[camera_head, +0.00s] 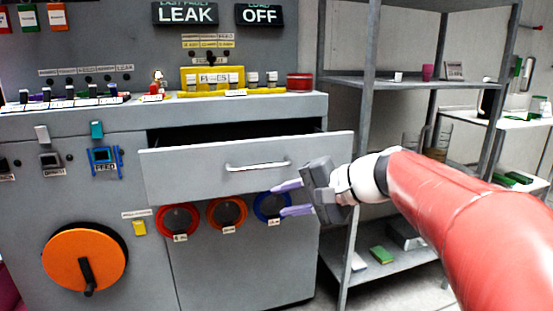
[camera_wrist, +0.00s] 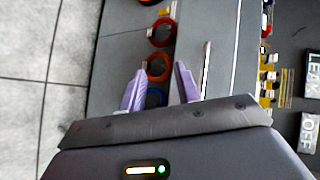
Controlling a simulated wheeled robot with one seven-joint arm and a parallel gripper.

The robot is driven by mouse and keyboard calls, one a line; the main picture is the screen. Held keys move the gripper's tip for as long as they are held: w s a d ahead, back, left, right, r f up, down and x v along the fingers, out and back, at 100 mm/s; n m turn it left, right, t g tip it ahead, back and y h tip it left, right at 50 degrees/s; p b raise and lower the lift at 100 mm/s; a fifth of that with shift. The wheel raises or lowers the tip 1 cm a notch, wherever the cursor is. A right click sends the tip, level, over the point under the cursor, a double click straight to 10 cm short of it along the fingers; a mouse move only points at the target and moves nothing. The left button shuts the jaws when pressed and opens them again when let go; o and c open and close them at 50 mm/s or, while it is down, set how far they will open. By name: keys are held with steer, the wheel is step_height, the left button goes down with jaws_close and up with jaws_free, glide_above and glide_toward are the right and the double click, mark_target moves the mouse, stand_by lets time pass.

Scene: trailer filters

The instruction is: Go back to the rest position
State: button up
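My gripper (camera_head: 292,198) is in front of the grey cabinet (camera_head: 240,262), just below and right of the handle of a drawer (camera_head: 205,173). Its two purple fingers are spread apart with nothing between them. In the wrist view the open fingers of my gripper (camera_wrist: 160,88) point toward the cabinet front, near the blue ring (camera_wrist: 155,97). The drawer is pulled partly out, with a dark gap above its front. Its metal handle (camera_head: 258,166) is free of my fingers. My red arm reaches in from the lower right.
Red (camera_head: 177,221), orange (camera_head: 227,213) and blue (camera_head: 268,207) rings sit on the cabinet below the drawer. A large orange dial (camera_head: 84,258) is at left. A grey metal shelf (camera_head: 371,90) stands behind my arm. Bare tiled floor (camera_wrist: 45,60) shows at left in the wrist view.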

steer(key=s+d+f+n+h+p, duration=0.3)
steer(key=s+d+f+h, duration=0.1)
steer(key=s, duration=0.6)
steer(key=s+d+f+n+h+p, duration=0.3)
steer(key=s+d+h, duration=0.4)
steer(key=s, duration=0.4)
steer(key=shift+s+d+f+g+p, duration=0.2)
steer(key=shift+s+f+g+p, duration=0.15)
steer(key=shift+p, duration=0.3)
steer(key=shift+w+r, duration=0.1)
